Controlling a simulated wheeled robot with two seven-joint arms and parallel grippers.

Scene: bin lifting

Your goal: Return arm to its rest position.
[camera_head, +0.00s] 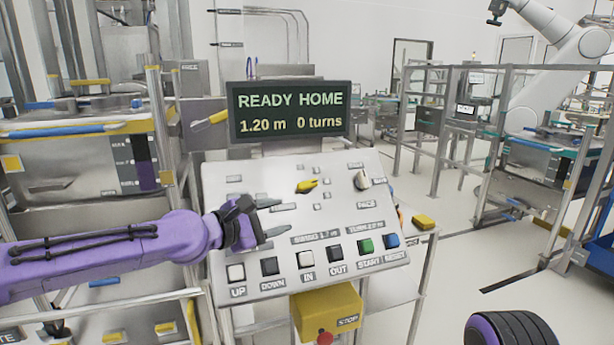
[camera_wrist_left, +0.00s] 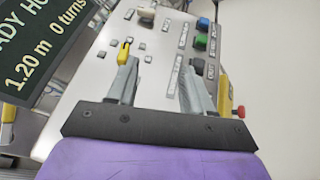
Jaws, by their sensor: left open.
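My left arm (camera_head: 120,252) is purple and reaches in from the left in the head view. Its gripper (camera_head: 275,216) is open and empty over the left part of a pale control panel (camera_head: 235,285). In the left wrist view, the gripper (camera_wrist_left: 160,80) shows two grey fingers spread apart with the panel (camera_wrist_left: 95,100) beyond them. A yellow switch (camera_head: 307,186) on the panel is beyond the fingers, and it also shows near one fingertip in the wrist view (camera_wrist_left: 123,54). A dark screen (camera_head: 290,112) above the panel reads "READY HOME, 1.20 m, 0 turns". My right gripper is not in view.
The panel has a row of buttons, including a green one (camera_head: 366,246) and a blue one (camera_head: 391,241). A yellow box (camera_head: 325,310) with a red stop button (camera_head: 325,338) hangs below. Metal racks stand at left. Open floor (camera_head: 440,270) lies to the right.

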